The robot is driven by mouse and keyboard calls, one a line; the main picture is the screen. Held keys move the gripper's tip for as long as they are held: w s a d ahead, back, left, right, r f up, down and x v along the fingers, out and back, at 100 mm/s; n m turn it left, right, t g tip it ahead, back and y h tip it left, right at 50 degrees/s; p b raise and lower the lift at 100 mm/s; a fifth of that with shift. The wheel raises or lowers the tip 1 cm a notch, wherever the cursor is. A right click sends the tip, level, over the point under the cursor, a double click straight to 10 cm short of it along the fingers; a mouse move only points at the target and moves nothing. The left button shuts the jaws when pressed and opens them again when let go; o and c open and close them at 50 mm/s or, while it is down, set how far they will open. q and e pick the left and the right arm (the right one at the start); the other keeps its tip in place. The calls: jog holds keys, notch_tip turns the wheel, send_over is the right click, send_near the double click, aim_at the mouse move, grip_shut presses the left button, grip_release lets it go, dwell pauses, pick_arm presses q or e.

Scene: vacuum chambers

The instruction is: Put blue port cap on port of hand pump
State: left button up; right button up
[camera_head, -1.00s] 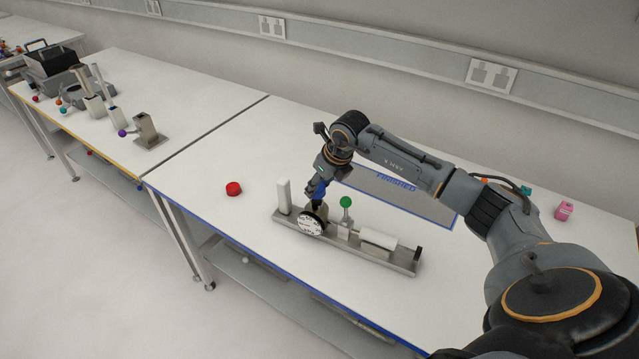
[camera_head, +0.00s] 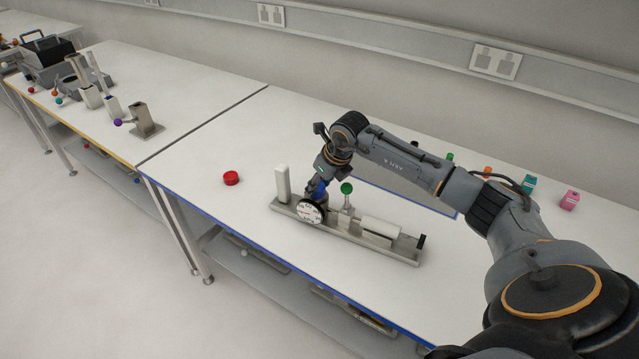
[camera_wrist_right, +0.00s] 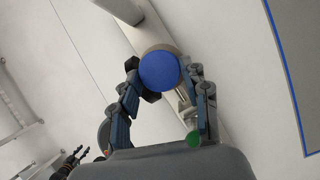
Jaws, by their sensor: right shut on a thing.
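The hand pump (camera_head: 345,232) stands on the near table, a long metal base with a white post, a round dial gauge (camera_head: 311,212), a green ball knob (camera_head: 347,188) and a white cylinder. My right gripper (camera_head: 319,190) is low behind the gauge. In the right wrist view, my right gripper (camera_wrist_right: 162,88) is shut on the round blue port cap (camera_wrist_right: 159,71). The cap lies over a beige round part of the pump; I cannot tell whether it is seated. Dark fingers at the lower left, apparently my left gripper (camera_wrist_right: 80,156), are small and their opening is unclear.
A red round part (camera_head: 231,178) lies left of the pump. A blue-outlined area (camera_head: 420,202) is behind it, partly hidden by my arm. Metal parts stand on the far table.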

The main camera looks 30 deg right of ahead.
jog(key=o, duration=0.9)
jog(key=shift+c, duration=0.2)
jog(key=a+v, duration=0.1)
jog(key=v, duration=1.1)
jog(key=shift+d, duration=0.45)
